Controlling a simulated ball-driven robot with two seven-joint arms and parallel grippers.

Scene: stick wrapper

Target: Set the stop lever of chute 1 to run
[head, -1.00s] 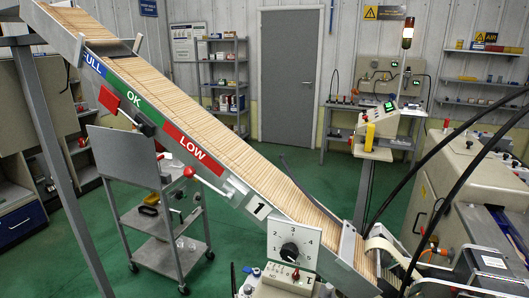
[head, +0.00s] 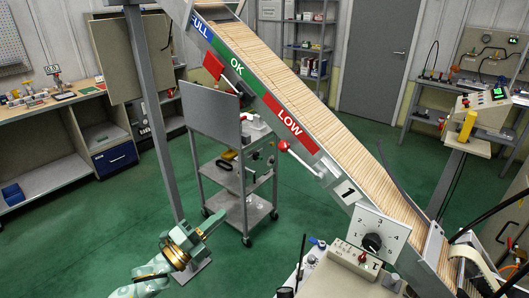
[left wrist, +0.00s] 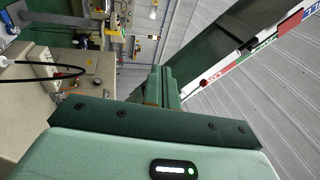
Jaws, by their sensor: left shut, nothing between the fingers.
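The stop lever (head: 300,158) of chute 1 is a white rod with a red ball end. It sits on the side of the sloping chute (head: 340,120), just below the LOW label and up-left of the number 1 plate (head: 348,191). The rod points up-left. My left gripper (head: 214,221) is green, shut and empty, left of and below the lever and clear of it. In the left wrist view its fingers (left wrist: 160,86) show close together, with a red knob (left wrist: 204,83) by the chute's edge. My right gripper is out of view.
A grey trolley (head: 238,195) stands behind the lever, with a grey panel (head: 211,112) beside it. A dial plate (head: 371,242) and a control box (head: 345,262) stand below the chute. A grey post (head: 153,115) rises behind my left arm. Green floor is open around the gripper.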

